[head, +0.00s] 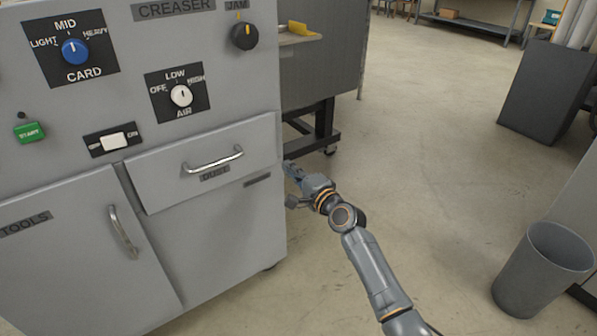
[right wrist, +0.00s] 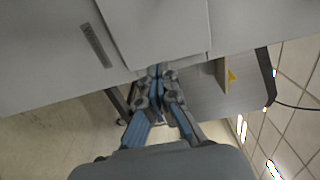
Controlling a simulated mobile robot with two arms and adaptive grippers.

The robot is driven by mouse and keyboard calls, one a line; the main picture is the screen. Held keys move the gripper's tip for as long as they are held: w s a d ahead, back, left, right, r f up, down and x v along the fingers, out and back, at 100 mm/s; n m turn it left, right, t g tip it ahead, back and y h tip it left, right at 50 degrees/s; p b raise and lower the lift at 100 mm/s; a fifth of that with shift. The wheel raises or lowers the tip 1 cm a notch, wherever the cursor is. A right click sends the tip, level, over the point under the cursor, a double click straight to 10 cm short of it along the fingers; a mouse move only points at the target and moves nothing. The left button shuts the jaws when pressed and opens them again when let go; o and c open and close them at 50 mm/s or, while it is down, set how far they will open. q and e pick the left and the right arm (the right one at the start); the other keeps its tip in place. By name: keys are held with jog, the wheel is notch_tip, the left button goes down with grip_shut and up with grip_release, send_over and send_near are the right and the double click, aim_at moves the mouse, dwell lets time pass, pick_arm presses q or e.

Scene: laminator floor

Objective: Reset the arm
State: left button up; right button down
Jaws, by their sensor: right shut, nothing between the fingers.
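My right arm reaches in from the bottom right in the head view. Its right gripper (head: 291,170) is beside the right edge of the grey creaser machine (head: 232,225), near the drawer marked DUST (head: 160,180). In the right wrist view the right gripper (right wrist: 158,72) has its fingers together and empty, just in front of the cabinet. I cannot tell whether the fingertips touch it. The drawer appears to stand slightly proud of the cabinet front. My left gripper is in neither view.
The machine carries a blue CARD knob (head: 75,51), a white AIR knob (head: 181,95), a green START button (head: 29,131) and a white switch (head: 114,141). A grey bin (head: 541,270) stands at the right. Floor (head: 430,170) between is clear.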

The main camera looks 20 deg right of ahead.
jog(key=s+a+f+n+g, duration=0.3)
jog(key=s+f+n+g, duration=0.5)
jog(key=s+f, duration=1.1)
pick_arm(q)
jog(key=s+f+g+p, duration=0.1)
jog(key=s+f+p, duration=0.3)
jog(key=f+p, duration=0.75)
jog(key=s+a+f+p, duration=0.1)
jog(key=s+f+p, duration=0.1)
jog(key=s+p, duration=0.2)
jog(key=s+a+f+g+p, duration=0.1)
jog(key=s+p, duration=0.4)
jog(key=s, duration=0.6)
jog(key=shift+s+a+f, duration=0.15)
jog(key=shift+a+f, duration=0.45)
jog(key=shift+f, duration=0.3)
pick_arm(e)
jog(key=s+d+f+n+g+h, duration=0.2)
jog(key=s+f, duration=0.4)
jog(key=s, duration=0.9)
jog(key=s+d+f+n+g+h, duration=0.2)
jog(key=s+d+f, duration=0.3)
jog(key=s, duration=0.9)
jog(key=s+d+f+n+g+h, duration=0.2)
jog(key=s+f, duration=0.6)
jog(key=s, duration=0.7)
jog(key=shift+s+d+f+n+g, duration=0.3)
jog(key=shift+d+n+g, duration=0.35)
jog(key=shift+n+g, duration=0.45)
